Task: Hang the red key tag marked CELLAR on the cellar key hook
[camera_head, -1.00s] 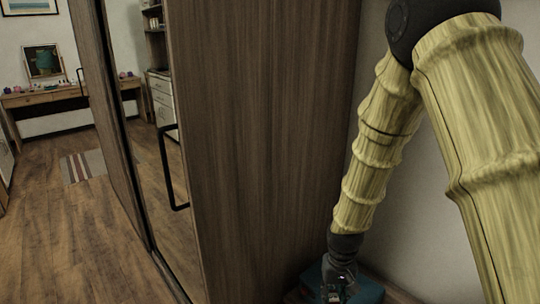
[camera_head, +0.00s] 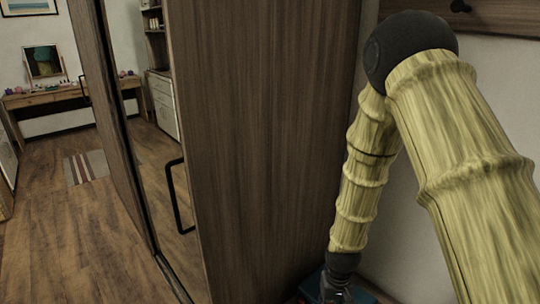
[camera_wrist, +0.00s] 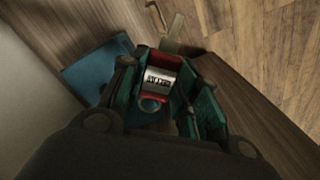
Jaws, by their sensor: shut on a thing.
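My gripper (camera_wrist: 161,92) is shut on a red key tag (camera_wrist: 152,92) in the wrist view. The tag has a white label with dark lettering too small to read for sure. A ring shows at its near end, and a pale brass-coloured piece, perhaps the key, shows beyond its far end. In the head view my gripper is at the bottom edge, mostly cut off, and the tag cannot be made out. A dark peg (camera_head: 459,6) on a wooden wall rail (camera_head: 505,17) shows at the top right, well above my gripper; no marking on it is readable.
A tall wooden cabinet (camera_head: 270,130) with a mirrored door (camera_head: 160,170) and black handle (camera_head: 178,198) stands left of my arm. A blue box-like thing (camera_wrist: 92,68) lies below my gripper. Open wooden floor (camera_head: 70,240) is at the left.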

